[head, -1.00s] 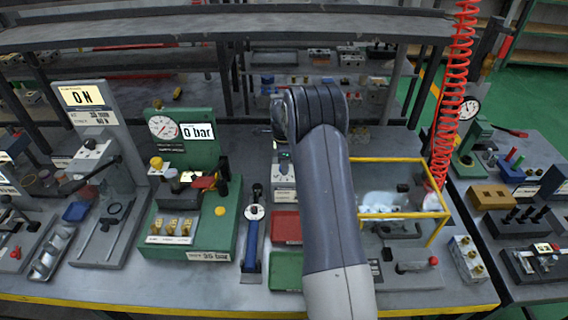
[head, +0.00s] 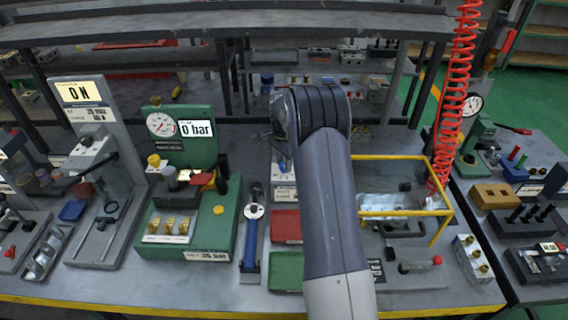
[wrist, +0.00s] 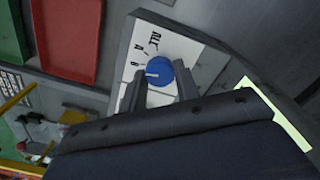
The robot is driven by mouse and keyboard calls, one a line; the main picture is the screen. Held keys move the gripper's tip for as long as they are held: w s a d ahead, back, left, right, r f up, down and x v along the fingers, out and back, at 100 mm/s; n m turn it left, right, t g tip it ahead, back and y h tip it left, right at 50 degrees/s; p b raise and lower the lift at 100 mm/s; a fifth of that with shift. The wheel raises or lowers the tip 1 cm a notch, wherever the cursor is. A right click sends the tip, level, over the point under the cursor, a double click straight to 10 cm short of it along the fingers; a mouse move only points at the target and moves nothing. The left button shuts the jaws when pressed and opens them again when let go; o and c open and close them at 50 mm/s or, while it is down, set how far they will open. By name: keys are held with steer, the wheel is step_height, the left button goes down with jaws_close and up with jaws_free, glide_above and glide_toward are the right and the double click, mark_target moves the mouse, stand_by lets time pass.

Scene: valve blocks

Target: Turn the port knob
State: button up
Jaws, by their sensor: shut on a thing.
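The port knob (wrist: 159,71) is a round blue dial with a white pointer line, on a white plate (wrist: 185,49) with black letter marks, in the wrist view. The pointer lies toward the picture's left, below the letters. My gripper (wrist: 160,82) has one dark finger on each side of the knob and is shut on it. In the head view the knob's block (head: 284,188) stands mid-table, partly behind my arm, which hides the gripper's fingers.
A red tray (head: 286,226) and a green tray (head: 286,271) lie in front of the block. A yellow-framed enclosure (head: 405,212) stands to the right. A blue-handled tool (head: 252,238) and a green gauge stand (head: 197,150) are to the left.

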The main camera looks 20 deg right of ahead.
steer(key=shift+n, duration=0.7)
steer(key=o, duration=1)
step_height(320, 180, up, 11)
steer(key=shift+f+b, duration=0.1)
steer(key=shift+b, duration=0.75)
step_height(320, 180, down, 11)
steer(key=shift+r+p, duration=0.1)
steer(key=shift+p, duration=0.6)
